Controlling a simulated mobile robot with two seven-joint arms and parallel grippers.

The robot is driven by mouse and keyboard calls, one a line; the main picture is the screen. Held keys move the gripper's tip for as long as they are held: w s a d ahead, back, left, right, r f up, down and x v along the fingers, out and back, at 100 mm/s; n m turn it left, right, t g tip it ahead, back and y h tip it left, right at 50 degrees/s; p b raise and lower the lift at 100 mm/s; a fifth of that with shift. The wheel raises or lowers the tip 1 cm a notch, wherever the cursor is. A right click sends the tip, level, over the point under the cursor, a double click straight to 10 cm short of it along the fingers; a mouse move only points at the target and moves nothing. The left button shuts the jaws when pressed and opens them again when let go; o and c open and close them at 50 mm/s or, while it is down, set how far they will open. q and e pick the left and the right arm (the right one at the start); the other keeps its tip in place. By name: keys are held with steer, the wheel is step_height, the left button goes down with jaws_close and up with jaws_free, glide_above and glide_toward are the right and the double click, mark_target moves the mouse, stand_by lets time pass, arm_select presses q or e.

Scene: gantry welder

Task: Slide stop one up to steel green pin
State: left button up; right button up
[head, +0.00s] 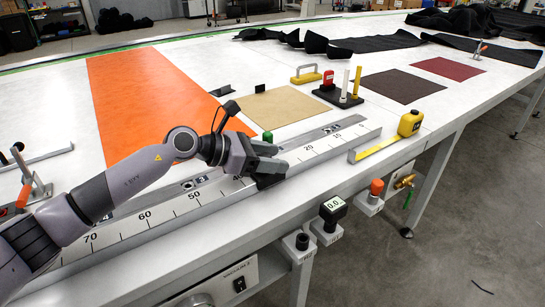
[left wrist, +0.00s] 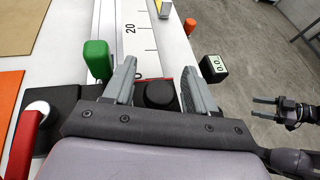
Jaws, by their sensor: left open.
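My left gripper (head: 272,160) is open, low over the long scale rail (head: 215,198), a little before the 20 mark. In the left wrist view its fingers (left wrist: 155,88) stand apart on either side of a black round knob (left wrist: 160,94), apparently on the sliding stop; I cannot tell if they touch it. Part of a dark block (head: 268,181) shows under the gripper in the head view. A green-topped piece (head: 267,136), probably the green pin, stands just behind the gripper; it also shows left of the fingers in the left wrist view (left wrist: 97,59). My right gripper (left wrist: 264,108) shows open, off the table.
A yellow tape measure (head: 410,122) lies near the front edge. A black box reading 0.0 (head: 333,207) and an orange knob (head: 376,187) are on the front edge. A black stand (head: 340,98) with upright pieces is behind the rail. An orange sheet (head: 150,100) lies left.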

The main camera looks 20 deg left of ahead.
arm_select(q)
steer(key=shift+b+v, duration=0.55)
steer(key=shift+v, duration=2.85)
steer(key=shift+s, duration=0.15)
